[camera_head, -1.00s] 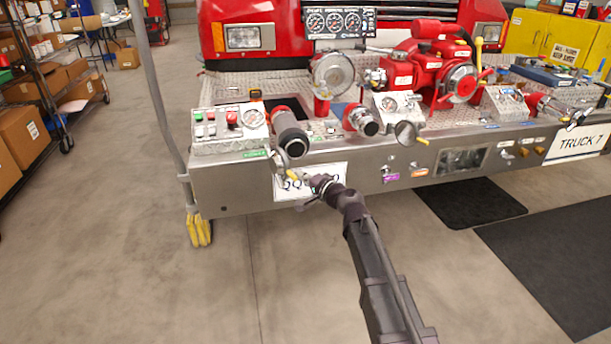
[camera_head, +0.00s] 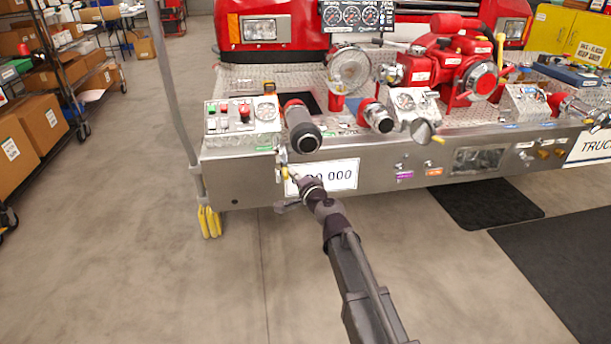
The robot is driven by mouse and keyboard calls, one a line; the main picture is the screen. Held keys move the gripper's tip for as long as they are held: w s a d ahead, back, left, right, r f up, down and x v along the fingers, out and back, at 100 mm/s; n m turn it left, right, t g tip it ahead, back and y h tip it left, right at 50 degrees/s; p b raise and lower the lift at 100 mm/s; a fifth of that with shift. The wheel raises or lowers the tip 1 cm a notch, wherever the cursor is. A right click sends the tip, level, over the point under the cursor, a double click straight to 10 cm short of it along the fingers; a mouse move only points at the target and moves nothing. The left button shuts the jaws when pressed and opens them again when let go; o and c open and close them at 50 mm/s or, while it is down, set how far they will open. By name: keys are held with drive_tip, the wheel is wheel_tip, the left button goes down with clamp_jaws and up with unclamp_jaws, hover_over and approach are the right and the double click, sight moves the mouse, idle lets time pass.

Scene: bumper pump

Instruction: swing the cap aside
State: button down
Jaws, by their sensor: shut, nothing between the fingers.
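The black hose outlet (camera_head: 303,132) points out over the bumper's front edge at the left. A small grey cap (camera_head: 282,157) with a yellow tab (camera_head: 285,173) hangs at the lower left of the outlet's mouth. The cap looks nearly edge-on, and the dark mouth shows beside it. My gripper (camera_head: 293,178) is shut and empty, just below and right of the cap, by the yellow tab. I cannot tell whether it touches the tab. My gripper and arm cover part of the white number plate (camera_head: 340,175).
A second outlet (camera_head: 377,118) has a round cap (camera_head: 421,131) with a yellow tab hanging to its right. A control panel (camera_head: 240,118) is left of the black outlet. A grey pole (camera_head: 176,100) stands at the bumper's left end. The floor in front is open.

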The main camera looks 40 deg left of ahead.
drive_tip(key=s+a, duration=0.4)
drive_tip(key=shift+s+a, duration=0.3)
drive_tip(key=shift+d, duration=0.1)
idle(0.5)
drive_tip(key=d, duration=0.1)
drive_tip(key=w+d, duration=0.1)
drive_tip(key=w+d+r+p, duration=0.1)
drive_tip(key=shift+d, duration=0.25)
drive_tip(key=s+d, duration=0.6)
drive_tip(key=s, duration=0.1)
drive_tip(key=shift+d+r, duration=0.15)
drive_tip(key=shift+d, duration=0.2)
